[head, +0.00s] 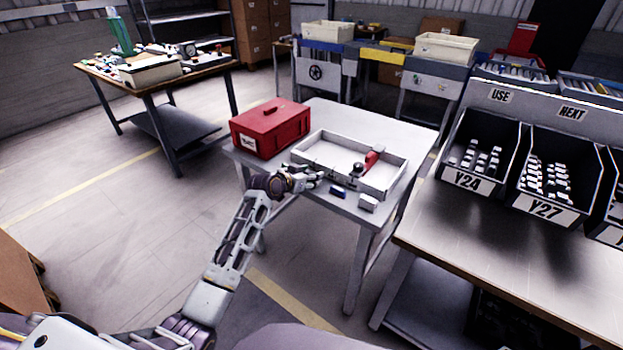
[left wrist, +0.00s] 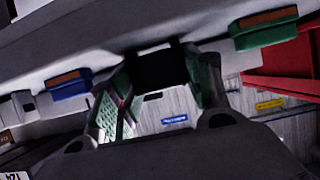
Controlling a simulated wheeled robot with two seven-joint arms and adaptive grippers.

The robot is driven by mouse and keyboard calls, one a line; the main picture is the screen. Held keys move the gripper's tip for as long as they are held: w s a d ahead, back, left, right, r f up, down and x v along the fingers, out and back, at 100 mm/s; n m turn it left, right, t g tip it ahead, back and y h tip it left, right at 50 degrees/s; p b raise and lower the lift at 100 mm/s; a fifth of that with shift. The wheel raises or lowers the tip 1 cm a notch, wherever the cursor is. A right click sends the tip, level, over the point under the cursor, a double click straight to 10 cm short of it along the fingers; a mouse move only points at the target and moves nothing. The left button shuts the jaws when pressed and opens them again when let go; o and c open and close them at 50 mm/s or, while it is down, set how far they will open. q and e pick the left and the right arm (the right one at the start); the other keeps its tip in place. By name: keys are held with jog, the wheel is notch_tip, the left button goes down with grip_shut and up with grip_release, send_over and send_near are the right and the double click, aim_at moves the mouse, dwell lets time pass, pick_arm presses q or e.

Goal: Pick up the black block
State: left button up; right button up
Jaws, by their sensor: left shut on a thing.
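The black block (left wrist: 160,68) shows dark in the left wrist view, between the two green-padded fingers of my left gripper (left wrist: 162,84). My left gripper is shut on it, close to the pale tabletop. In the head view my left gripper (head: 313,175) is at the front edge of the white tray (head: 330,180), and I cannot make out the black block there. My right gripper is not in view.
A blue block (head: 338,190) and a white block (head: 368,203) lie right of my left gripper on the small table (head: 408,122). A green block (left wrist: 263,35) shows in the wrist view. A red box (head: 270,127) stands behind left; a red-handled tool (head: 371,159) is in the tray.

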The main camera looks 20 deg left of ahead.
pick_arm(q)
jog(key=shift+r, duration=0.6)
notch_tip(320, 180, up, 9)
jog(key=p, duration=0.1)
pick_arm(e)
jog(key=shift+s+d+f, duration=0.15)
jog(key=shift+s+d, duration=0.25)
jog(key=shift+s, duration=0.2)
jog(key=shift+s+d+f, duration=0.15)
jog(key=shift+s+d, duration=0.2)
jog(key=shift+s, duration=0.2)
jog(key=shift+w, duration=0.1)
